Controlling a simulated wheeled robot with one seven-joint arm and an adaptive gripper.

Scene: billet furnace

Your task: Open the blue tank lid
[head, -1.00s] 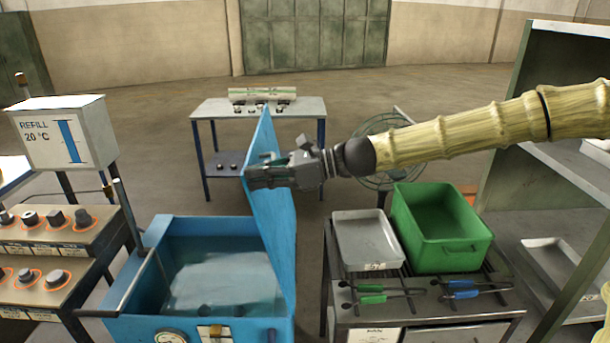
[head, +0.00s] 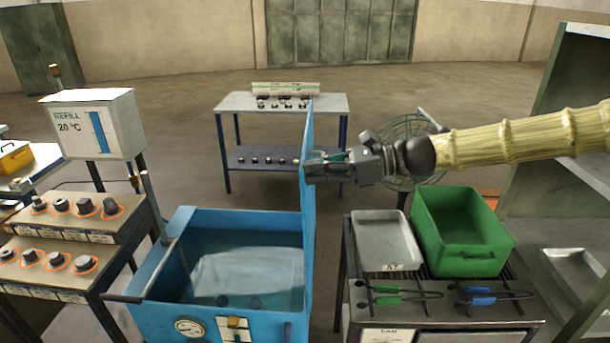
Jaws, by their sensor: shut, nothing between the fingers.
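The blue tank (head: 150,290) stands at the lower middle in the head view, with water and a pale submerged shape inside. Its blue lid (head: 308,215) stands upright along the tank's right side, seen nearly edge-on, and the tank's top is uncovered. My gripper (head: 312,167) is shut with nothing in it. Its fingertips are at the lid's upper part, on the right side; whether they touch it I cannot tell.
Right of the tank, a rack table holds a grey tray (head: 386,240), a green bin (head: 462,232) and tongs with green (head: 388,298) and blue grips. A fan (head: 408,140) stands behind. At left are knob shelves and a REFILL box (head: 95,125). A shelf unit (head: 570,190) stands right.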

